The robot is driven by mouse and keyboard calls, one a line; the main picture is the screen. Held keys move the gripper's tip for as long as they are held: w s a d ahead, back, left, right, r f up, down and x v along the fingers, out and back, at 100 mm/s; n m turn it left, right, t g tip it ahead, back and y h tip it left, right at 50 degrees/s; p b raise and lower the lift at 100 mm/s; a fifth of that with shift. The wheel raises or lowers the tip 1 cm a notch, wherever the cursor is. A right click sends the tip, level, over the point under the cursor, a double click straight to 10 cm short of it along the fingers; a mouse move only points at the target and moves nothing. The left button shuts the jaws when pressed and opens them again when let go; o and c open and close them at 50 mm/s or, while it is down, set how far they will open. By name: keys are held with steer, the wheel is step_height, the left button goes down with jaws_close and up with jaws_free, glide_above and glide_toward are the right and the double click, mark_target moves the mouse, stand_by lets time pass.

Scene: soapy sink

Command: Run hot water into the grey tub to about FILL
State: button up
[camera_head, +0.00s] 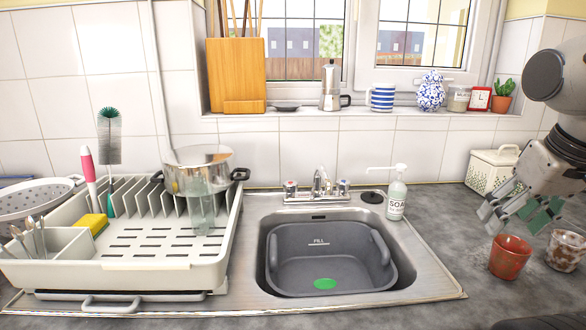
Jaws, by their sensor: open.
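The grey tub (372,277) sits in the steel sink basin, with the word FILL and a line (318,242) on its inner back wall. I see no water in it, and a green oval (324,283) shows low at its front. The tap (319,184) stands behind the basin, above the tub's back edge. Its left handle (290,188) has a red mark and its right handle (343,186) a blue mark. No stream shows at the spout. My gripper (513,222) is open at the right, above the counter and well apart from the tap.
A reddish cup (510,258) and a speckled cup (565,250) stand just below my gripper. A soap bottle (396,196) and a black disc (372,197) are right of the tap. A dish rack (150,275) with a pot (197,170) fills the left.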

steer(key=w+a+r+g, duration=0.1)
steer(key=w+a+r, duration=0.25)
steer(key=w, duration=0.45)
steer(key=w+a+r, duration=0.2)
steer(key=w+r, duration=0.2)
steer(key=w, duration=0.4)
steer(key=m+g, duration=0.2)
steer(key=g, duration=0.1)
glide_above(290, 183)
step_height(290, 183, down, 14)
steer(key=shift+r, duration=0.1)
step_height(290, 183, down, 7)
steer(key=shift+r, duration=0.1)
steer(key=shift+f, duration=0.35)
steer(key=c, duration=1)
